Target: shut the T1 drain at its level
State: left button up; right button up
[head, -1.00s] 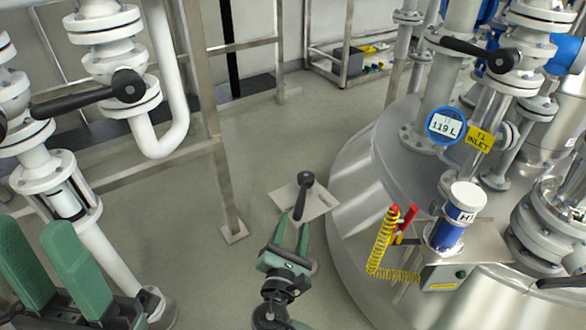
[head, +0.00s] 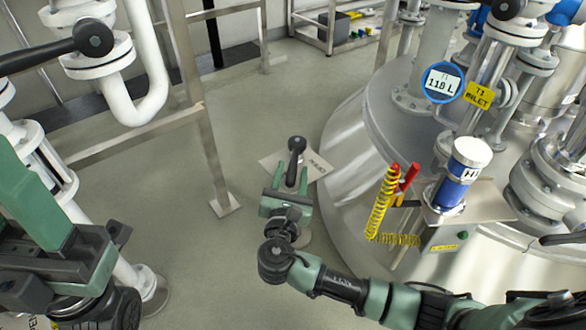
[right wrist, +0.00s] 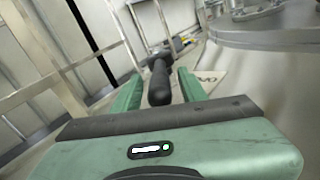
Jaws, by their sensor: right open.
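The drain's black lever handle (head: 296,150) stands up beside a pale plate (head: 318,166) low at the left foot of the steel tank (head: 345,150). My right gripper (head: 290,178) is open, with its green fingers on either side of the handle. In the right wrist view the handle (right wrist: 160,82) lies between the two fingers (right wrist: 158,88), with gaps showing on both sides. The round T1 display (head: 442,82) on the tank reads 118 L. My left gripper (head: 32,200) is at the left edge, partly cut off; its opening is unclear.
A yellow T1 inlet tag (head: 483,95) hangs by the display. A bracket with a blue-white cylinder (head: 462,175) and a yellow coiled cord (head: 382,205) juts from the tank. A steel frame post (head: 212,150) and white pipes stand left. Floor between post and tank is clear.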

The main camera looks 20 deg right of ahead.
jog(key=shift+b+x, duration=0.35)
jog(key=shift+x, duration=1.1)
grip_shut()
jog(key=shift+f, duration=0.1)
